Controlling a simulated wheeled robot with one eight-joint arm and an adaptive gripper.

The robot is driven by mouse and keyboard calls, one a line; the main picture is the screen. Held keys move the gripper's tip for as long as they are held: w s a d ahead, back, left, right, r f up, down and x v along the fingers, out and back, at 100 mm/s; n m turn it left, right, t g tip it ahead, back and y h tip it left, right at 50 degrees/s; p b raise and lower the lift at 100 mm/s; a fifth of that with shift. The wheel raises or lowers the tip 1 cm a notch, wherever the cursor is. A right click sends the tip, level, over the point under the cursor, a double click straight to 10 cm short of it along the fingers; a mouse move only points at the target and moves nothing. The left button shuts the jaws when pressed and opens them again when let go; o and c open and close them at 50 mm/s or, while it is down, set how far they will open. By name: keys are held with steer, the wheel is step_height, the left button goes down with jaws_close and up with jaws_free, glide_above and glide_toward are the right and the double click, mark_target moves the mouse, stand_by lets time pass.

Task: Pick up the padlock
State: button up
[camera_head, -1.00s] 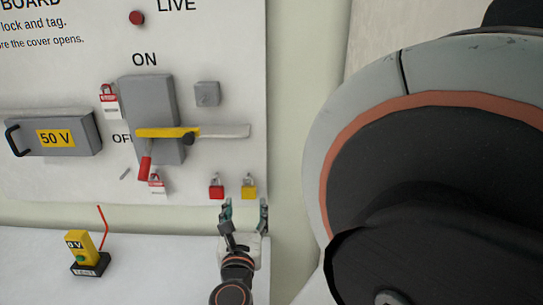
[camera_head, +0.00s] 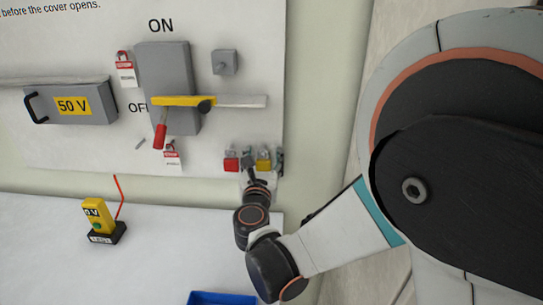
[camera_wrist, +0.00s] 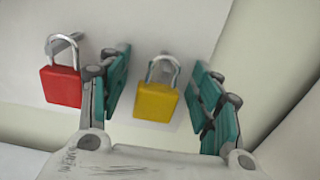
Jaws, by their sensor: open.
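Two padlocks hang side by side at the lower right of the board. The red padlock (camera_head: 231,164) is on the left and the yellow padlock (camera_head: 264,164) on the right. In the wrist view the red padlock (camera_wrist: 61,85) hangs outside the left finger. The yellow padlock (camera_wrist: 156,101) stands between my open gripper's (camera_wrist: 162,92) teal-padded fingers, with space on both sides. Its shackle loops up, seemingly over a peg that is mostly hidden. My gripper (camera_head: 257,161) also shows at the padlocks in the head view, partly covered by my wrist.
A 50 V cover (camera_head: 70,104) is further left. A yellow tester (camera_head: 97,217) and a blue tray (camera_head: 222,298) are on the table.

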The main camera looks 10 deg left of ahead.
steer(key=c, duration=1.2)
steer(key=shift+c, duration=0.2)
steer(key=shift+r, duration=0.25)
